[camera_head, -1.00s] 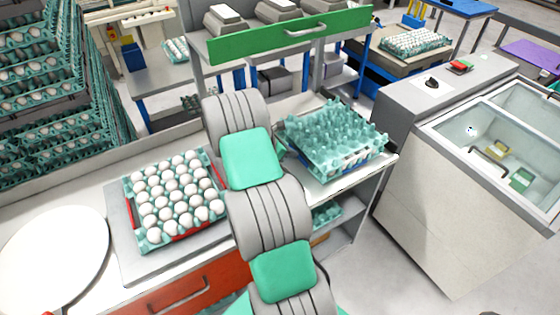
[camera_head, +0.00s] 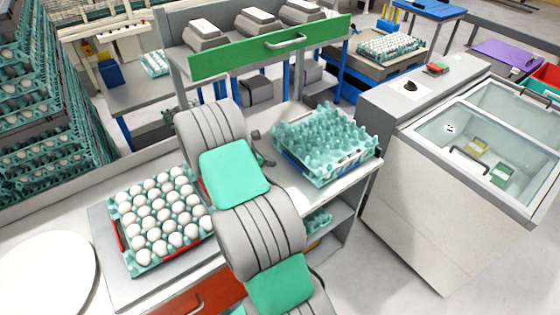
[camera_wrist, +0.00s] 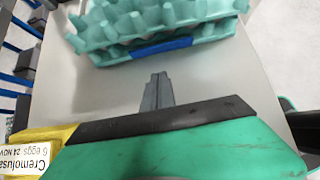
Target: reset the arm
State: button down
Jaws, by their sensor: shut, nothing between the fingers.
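My arm of grey and green links rises through the middle of the head view and hides part of the counter. My gripper (camera_wrist: 157,90) shows in the wrist view with its dark fingers together and nothing between them. It is over a pale, bare surface, apart from the teal empty egg trays (camera_wrist: 160,20) beyond it. In the head view the stacked teal trays (camera_head: 325,140) sit on the counter to the right of my arm. The gripper is mostly hidden behind my arm there.
A tray of white eggs (camera_head: 122,232) sits on the counter left of my arm, beside a round white plate (camera_head: 45,275). A glass-topped chest (camera_head: 430,215) stands at right. A green-fronted shelf (camera_head: 270,48) is behind. A yellow item with a printed label (camera_wrist: 30,160) shows at lower left.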

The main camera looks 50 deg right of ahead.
jog(key=w+a+r+m+t+y, duration=0.25)
jog(key=a+r+m, duration=0.25)
jog(key=a+r, duration=0.75)
jog(key=s+a+r+m+t+y, duration=0.2)
jog(key=s+a+m, duration=0.3)
jog(key=a, duration=0.7)
jog(key=s+a+r+m+t+y, duration=0.1)
jog(key=s+a+r+m+y, duration=0.3)
jog(key=s+a, duration=0.4)
jog(key=a+m, duration=0.1)
jog(key=a, duration=0.4)
jog(key=shift+s+r+m+t+b, duration=0.2)
jog(key=shift+s+m+t+b, duration=0.1)
jog(key=shift+s+t+b, duration=0.1)
